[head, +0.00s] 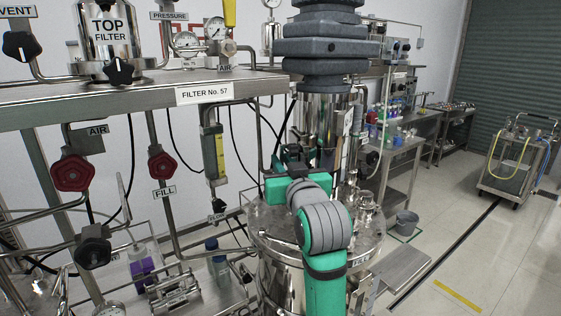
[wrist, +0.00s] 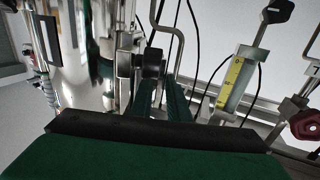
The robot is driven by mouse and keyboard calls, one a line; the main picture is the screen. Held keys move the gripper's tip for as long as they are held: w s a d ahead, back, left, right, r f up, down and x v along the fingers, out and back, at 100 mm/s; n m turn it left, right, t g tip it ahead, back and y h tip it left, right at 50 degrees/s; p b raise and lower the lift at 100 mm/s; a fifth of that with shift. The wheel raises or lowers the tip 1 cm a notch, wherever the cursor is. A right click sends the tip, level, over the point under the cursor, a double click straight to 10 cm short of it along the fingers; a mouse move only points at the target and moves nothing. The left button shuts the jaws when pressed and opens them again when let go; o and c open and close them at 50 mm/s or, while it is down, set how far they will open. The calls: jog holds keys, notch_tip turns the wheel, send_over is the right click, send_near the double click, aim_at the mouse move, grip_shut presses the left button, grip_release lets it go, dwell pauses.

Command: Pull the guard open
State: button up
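I cannot pick out the guard for certain in either view. My gripper (wrist: 163,82) shows in the wrist view as two dark green fingers with a narrow gap between them, and I see nothing clearly held. A black knob or block (wrist: 140,62) on steel fittings is close to the left fingertip; I cannot tell whether they touch.
The filter skid's steel shelf (head: 130,98) crosses the left. Red valve handwheels (head: 73,172) and a yellow flow meter (head: 214,155) are nearby. Hoses hang behind. A grey bucket (head: 406,222) and a steel cart (head: 515,165) stand right. The floor at lower right is clear.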

jog(key=shift+w+a, duration=0.1)
jog(key=shift+w, duration=0.4)
grip_shut()
dwell(1.1)
